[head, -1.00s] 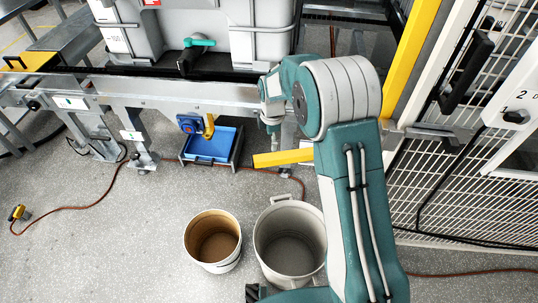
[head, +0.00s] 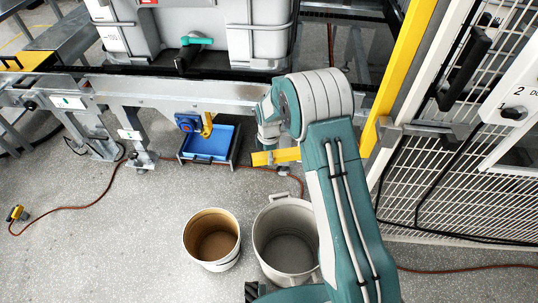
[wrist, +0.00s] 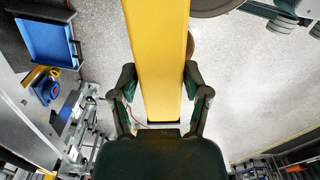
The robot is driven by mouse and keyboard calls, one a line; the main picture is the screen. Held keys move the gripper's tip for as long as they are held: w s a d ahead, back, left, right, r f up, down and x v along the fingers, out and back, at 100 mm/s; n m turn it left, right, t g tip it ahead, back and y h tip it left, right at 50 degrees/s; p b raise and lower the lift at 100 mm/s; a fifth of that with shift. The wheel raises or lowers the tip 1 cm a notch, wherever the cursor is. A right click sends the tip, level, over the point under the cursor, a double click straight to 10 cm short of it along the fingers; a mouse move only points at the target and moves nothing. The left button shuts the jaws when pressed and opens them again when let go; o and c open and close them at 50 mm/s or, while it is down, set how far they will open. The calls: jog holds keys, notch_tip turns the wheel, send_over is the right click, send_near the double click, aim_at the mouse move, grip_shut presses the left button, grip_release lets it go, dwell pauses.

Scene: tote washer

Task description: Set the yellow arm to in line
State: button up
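A flat yellow bar (head: 275,157), which I take to be the yellow arm, shows below the steel rail in the head view, lying nearly level. In the wrist view the yellow bar (wrist: 156,45) runs from the top edge down between my fingers and ends before the palm. My gripper (wrist: 159,78) is open, one finger on each side of the bar. I cannot tell whether either finger touches it. In the head view my wrist hangs just above the bar and hides the fingers. A smaller yellow handle (head: 207,125) sits on a blue valve further left.
A blue tray (head: 208,145) stands under the valve. A brown-lined bucket (head: 212,240) and a grey bin (head: 287,238) stand on the floor in front. A yellow post (head: 402,75) and mesh fence (head: 450,180) close off the right.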

jog(key=shift+a, duration=0.1)
grip_shut()
jog(key=w+m, duration=0.3)
jog(key=w, duration=0.6)
jog(key=shift+d+f+m, duration=0.15)
jog(key=shift+d+m, duration=0.05)
jog(key=shift+m, duration=0.1)
jog(key=o, duration=0.8)
grip_release()
jog(key=shift+w, duration=0.1)
jog(key=shift+a, duration=0.1)
notch_tip(320, 180, up, 12)
jog(key=shift+w, duration=0.1)
